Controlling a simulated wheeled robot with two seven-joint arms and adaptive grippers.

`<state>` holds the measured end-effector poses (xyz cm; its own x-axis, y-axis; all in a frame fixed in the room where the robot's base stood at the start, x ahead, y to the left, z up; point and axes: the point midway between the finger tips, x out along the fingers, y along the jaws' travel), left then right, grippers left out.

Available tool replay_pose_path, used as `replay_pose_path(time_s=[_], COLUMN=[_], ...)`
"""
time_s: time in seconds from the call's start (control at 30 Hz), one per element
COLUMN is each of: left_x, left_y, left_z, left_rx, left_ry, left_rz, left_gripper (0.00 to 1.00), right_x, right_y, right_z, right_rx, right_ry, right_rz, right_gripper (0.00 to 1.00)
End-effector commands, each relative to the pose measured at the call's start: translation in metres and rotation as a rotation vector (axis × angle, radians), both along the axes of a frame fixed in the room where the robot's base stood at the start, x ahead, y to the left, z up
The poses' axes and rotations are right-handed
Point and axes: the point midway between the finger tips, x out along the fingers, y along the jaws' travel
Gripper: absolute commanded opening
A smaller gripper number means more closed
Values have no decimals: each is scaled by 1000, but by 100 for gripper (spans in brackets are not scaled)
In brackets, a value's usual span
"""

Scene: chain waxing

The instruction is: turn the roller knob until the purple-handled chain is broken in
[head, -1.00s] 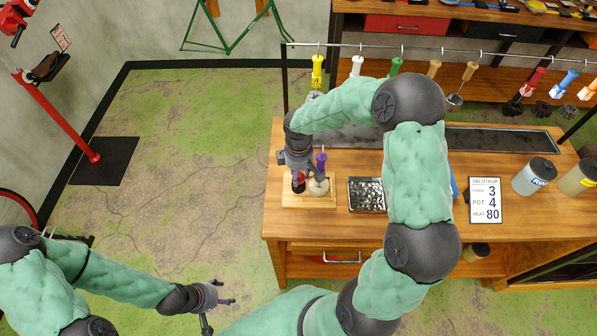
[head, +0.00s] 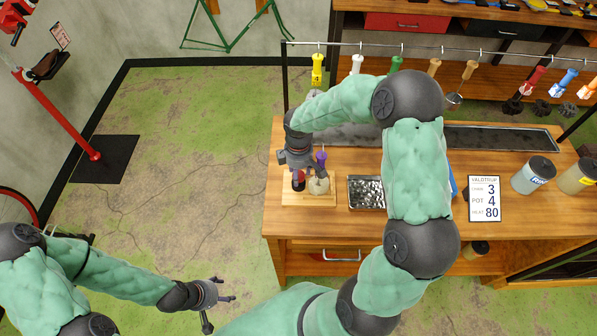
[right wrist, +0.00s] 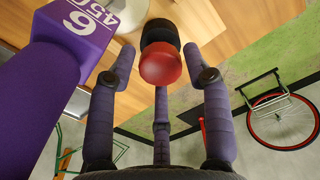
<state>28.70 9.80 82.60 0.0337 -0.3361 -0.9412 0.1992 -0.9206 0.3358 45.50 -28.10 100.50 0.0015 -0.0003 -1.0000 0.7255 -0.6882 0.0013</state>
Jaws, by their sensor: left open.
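The purple handle (head: 321,156) stands upright by a pale round roller part (head: 319,186) on a small wooden board (head: 322,201) at the bench's left end. In the right wrist view the handle (right wrist: 35,105) fills the left side, marked 6 and 450. The red-topped black roller knob (right wrist: 163,65) is ahead of my right gripper (right wrist: 163,82). Its three fingers are spread around the knob, with gaps visible at the sides. In the head view my right gripper (head: 297,172) is just above the knob, partly hiding it. The chain is not clear. My left gripper (head: 228,298) is open and empty over the floor.
A metal tray of dark pieces (head: 367,206) sits right of the board. A card (head: 485,199) reads 3, 4 and 80. Jars (head: 534,177) stand farther right. Several colored handles hang on a rail (head: 430,50) behind.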

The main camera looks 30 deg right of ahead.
Motion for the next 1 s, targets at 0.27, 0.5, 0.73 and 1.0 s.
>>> replay_pose_path(time_s=[0.27, 0.5, 0.73, 1.0], left_x=[0, 0, 0, 0], left_y=[0, 0, 0, 0], left_z=[0, 0, 0, 0], left_rx=[0, 0, 0, 0], left_ry=[0, 0, 0, 0], left_rz=[0, 0, 0, 0], left_gripper=[63, 63, 63, 63], right_x=[1, 0, 1, 0], right_y=[0, 0, 0, 0], right_z=[10, 52, 95, 118], right_rx=[-1, -1, 0, 0], right_ry=[-2, -4, -3, 0], right_rz=[0, -1, -1, 0], right_gripper=[50, 50, 50, 50])
